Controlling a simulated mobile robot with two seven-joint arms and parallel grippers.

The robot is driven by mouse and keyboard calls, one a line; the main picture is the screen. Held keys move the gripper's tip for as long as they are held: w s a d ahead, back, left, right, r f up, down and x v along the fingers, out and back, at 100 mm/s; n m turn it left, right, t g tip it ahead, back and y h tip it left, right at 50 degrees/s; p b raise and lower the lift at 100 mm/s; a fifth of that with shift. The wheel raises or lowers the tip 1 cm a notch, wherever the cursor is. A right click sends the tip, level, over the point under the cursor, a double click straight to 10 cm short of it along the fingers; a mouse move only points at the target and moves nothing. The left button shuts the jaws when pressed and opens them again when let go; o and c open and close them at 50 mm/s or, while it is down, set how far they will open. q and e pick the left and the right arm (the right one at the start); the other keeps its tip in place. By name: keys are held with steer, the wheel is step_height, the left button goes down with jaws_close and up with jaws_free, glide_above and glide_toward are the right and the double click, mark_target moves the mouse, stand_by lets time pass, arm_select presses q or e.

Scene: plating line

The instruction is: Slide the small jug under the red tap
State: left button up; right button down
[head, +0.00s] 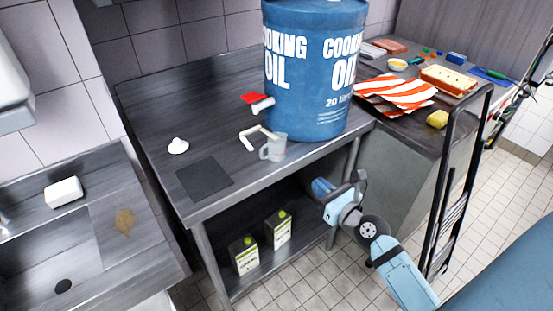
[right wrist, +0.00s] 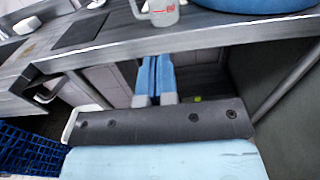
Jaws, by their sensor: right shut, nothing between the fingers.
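The small jug (head: 273,147), translucent grey with a handle on its left, stands upright near the front edge of the dark table. It also shows at the top of the right wrist view (right wrist: 160,12), with red marks on its side. The red tap (head: 254,98) with a white spout sticks out from the left of the blue cooking oil drum (head: 312,75). The jug stands in front of the tap and slightly to its right. My right gripper (head: 322,187) is in front of the table edge, below and right of the jug, apart from it. Its blue fingers (right wrist: 155,75) are together and empty. My left gripper is out of view.
A white angled piece (head: 247,140) lies beside the jug. A dark mat (head: 205,178) and a white lump (head: 178,146) are to the left. Cartons (head: 243,255) stand on the lower shelf. A black ladder-like frame (head: 452,190) stands at right.

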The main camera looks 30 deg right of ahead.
mark_target(281, 153)
steer(key=w, duration=0.9)
steer(key=w+a+p, duration=0.1)
steer(key=w, duration=0.3)
steer(key=shift+w, duration=0.3)
steer(key=shift+w+a+p, duration=0.1)
steer(key=shift+w+p, duration=0.3)
steer(key=shift+w, duration=1.45)
steer(key=shift+s, duration=0.2)
